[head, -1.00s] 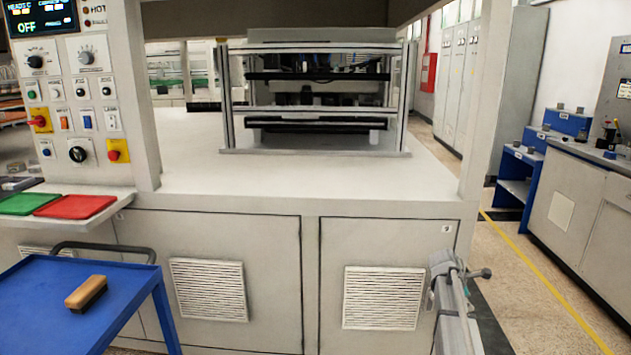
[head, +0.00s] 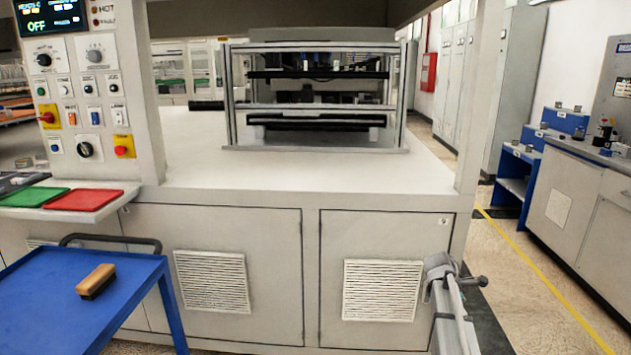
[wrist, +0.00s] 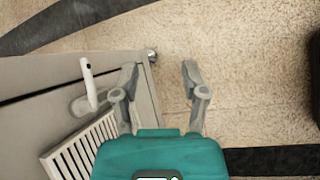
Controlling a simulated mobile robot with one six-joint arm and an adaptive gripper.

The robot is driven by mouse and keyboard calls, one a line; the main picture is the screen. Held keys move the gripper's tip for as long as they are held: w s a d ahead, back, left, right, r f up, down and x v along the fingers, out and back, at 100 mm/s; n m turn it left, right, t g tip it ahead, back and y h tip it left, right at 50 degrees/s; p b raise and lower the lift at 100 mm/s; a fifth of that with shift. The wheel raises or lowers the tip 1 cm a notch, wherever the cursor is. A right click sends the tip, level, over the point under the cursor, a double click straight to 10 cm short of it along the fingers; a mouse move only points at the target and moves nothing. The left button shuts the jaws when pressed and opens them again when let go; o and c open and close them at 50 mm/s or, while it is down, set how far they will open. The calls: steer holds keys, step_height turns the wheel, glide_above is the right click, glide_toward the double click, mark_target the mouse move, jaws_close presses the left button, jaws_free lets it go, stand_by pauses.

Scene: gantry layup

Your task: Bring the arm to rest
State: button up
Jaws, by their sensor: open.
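My gripper (wrist: 160,72) shows in the wrist view, with a teal body and two grey jointed fingers. The fingers are spread apart and nothing is between them. The left finger overlaps the grey cabinet front in the picture. The right finger is over the speckled floor (wrist: 245,75).
The machine cabinet (head: 255,225) fills the middle, with a vent (wrist: 85,150) near my gripper. A blue cart (head: 40,305) bearing a brush (head: 96,281) stands left.

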steer(key=s+a+f+m+y+b, duration=0.25)
steer(key=s+a+m, duration=0.25)
steer(key=s+a, duration=0.35)
steer(key=s+a+f+m+y+b, duration=0.2)
steer(key=s+a+f+m, duration=0.2)
steer(key=s+a, duration=0.45)
steer(key=s+a+f+m+y+b, duration=0.2)
steer(key=s+a+f+m+b, duration=0.25)
steer(key=a, duration=0.65)
step_height(320, 180, up, 38)
steer(key=s+p, duration=0.1)
steer(key=p, duration=3.8)
steer(key=shift+s+m+g, duration=0.15)
steer(key=shift+m+g, duration=0.2)
steer(key=shift+g, duration=0.05)
steer(key=shift+d, duration=0.1)
